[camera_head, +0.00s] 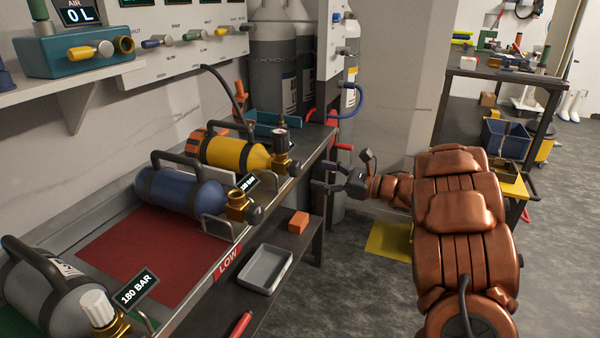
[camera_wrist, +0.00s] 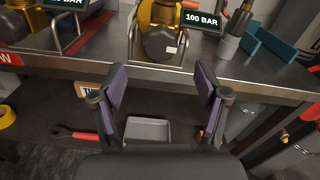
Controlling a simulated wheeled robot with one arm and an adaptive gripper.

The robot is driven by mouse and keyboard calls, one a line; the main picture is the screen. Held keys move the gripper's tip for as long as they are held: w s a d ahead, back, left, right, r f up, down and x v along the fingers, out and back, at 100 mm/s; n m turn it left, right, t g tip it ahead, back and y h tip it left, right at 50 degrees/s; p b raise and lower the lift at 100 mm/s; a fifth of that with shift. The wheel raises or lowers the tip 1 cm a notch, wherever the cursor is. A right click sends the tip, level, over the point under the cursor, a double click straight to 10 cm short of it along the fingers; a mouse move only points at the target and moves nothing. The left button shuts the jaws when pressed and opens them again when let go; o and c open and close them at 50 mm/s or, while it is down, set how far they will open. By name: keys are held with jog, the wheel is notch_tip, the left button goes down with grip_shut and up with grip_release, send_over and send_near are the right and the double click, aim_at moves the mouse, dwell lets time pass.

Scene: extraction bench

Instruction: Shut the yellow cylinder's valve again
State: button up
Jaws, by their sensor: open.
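The yellow cylinder (camera_head: 235,153) lies on the bench, with a gauge on its neck and a dark round valve knob (camera_head: 293,168) facing the aisle. In the wrist view the dark knob (camera_wrist: 160,44), with a small white mark, is beyond my fingertips near the top, beside a 100 BAR label (camera_wrist: 201,19). I cannot tell from the knob how far the valve is turned. My gripper (camera_head: 328,177) is open and empty in front of the bench edge, apart from the knob. Its two fingers also show in the wrist view (camera_wrist: 161,85).
A blue cylinder (camera_head: 185,192) with a brass valve lies left of the yellow one, and a grey cylinder (camera_head: 50,290) nearer. A grey tray (camera_head: 264,270) and an orange block (camera_head: 298,222) are on the lower shelf. A teal tray (camera_wrist: 268,40) is right of the knob.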

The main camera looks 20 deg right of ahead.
aim_at(300, 170)
jog(key=shift+x, duration=3.35)
jog(key=c, duration=1.2)
jog(key=shift+o, duration=0.2)
